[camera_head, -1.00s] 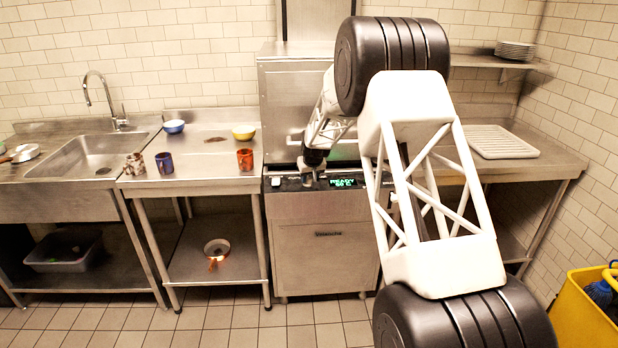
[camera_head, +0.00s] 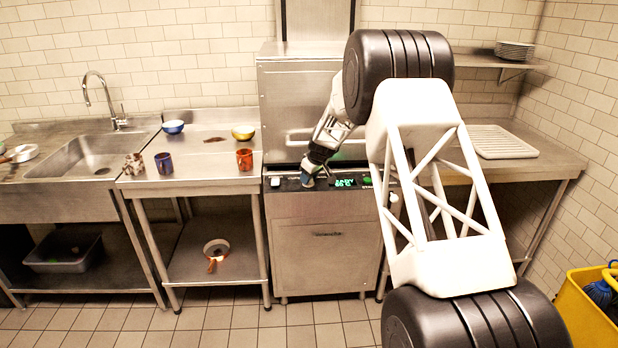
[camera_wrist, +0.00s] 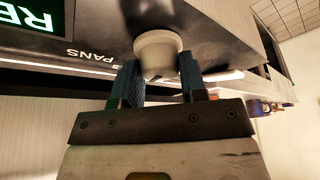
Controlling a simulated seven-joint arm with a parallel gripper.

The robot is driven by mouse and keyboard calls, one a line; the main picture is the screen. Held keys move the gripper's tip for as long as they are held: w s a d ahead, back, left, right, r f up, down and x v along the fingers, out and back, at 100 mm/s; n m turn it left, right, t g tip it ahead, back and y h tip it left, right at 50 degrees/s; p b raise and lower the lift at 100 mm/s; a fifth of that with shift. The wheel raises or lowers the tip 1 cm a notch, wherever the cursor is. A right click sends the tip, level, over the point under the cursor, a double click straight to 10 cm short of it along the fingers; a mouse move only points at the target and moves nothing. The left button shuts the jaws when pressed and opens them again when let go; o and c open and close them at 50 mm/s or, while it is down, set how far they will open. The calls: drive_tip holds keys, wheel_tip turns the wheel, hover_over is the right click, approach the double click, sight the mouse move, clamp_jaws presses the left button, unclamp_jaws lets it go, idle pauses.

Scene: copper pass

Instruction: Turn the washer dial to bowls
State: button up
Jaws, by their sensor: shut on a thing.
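The washer (camera_head: 322,252) is a steel machine with a dark control panel and a lit green display (camera_head: 346,182). My gripper (camera_head: 308,181) is at the panel, just left of the display, and covers the dial in the head view. In the wrist view, the cream round dial (camera_wrist: 158,50) sits between the two dark blue fingers of my gripper (camera_wrist: 159,76), which is shut on it. The word PANS (camera_wrist: 91,54) shows upside down beside the dial. The dial's pointer and the bowls label cannot be made out.
The counter left of the washer holds a blue mug (camera_head: 164,163), an orange mug (camera_head: 244,159), a blue bowl (camera_head: 173,127) and a yellow bowl (camera_head: 243,132). A white rack (camera_head: 502,142) lies on the right counter. A yellow bucket (camera_head: 585,315) stands at lower right.

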idle(0.4)
drive_tip(key=o, duration=0.9)
drive_tip(key=v, duration=0.7)
drive_tip(key=shift+r, duration=0.4)
drive_tip(key=shift+s+d, duration=0.1)
drive_tip(key=shift+d, duration=0.05)
